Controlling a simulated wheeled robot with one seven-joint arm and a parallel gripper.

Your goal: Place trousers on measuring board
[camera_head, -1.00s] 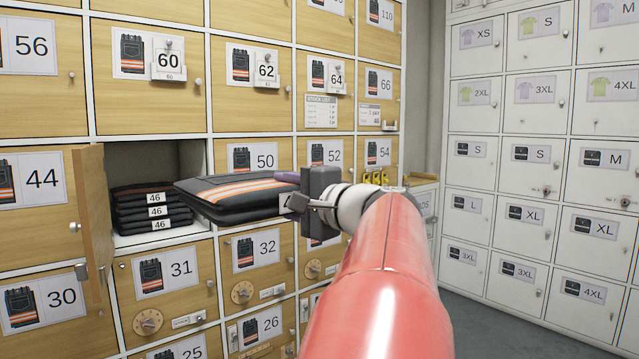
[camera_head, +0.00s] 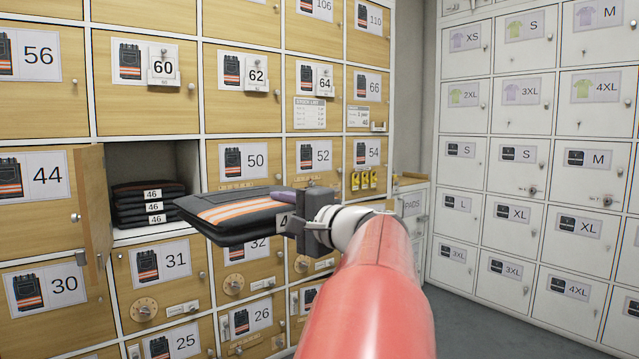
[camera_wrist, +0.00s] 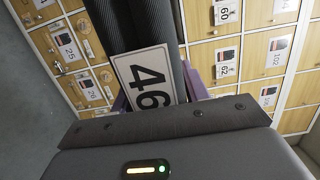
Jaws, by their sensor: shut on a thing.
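My gripper (camera_head: 300,205) is shut on a folded pair of dark trousers (camera_head: 235,212) with an orange and pale stripe across the top. I hold them roughly level in the air in front of the lockers, clear of any surface. In the wrist view the trousers (camera_wrist: 110,25) show as dark folded layers between my fingers, with a white label (camera_wrist: 148,78) reading 46. The measuring board is not in view that I can make out.
The open locker (camera_head: 188,160) at left holds a stack of folded trousers (camera_head: 143,205) labelled 46. Its door (camera_head: 94,205) stands out into the room. White lockers (camera_head: 520,190) line the right, with bare grey floor (camera_head: 480,325) below.

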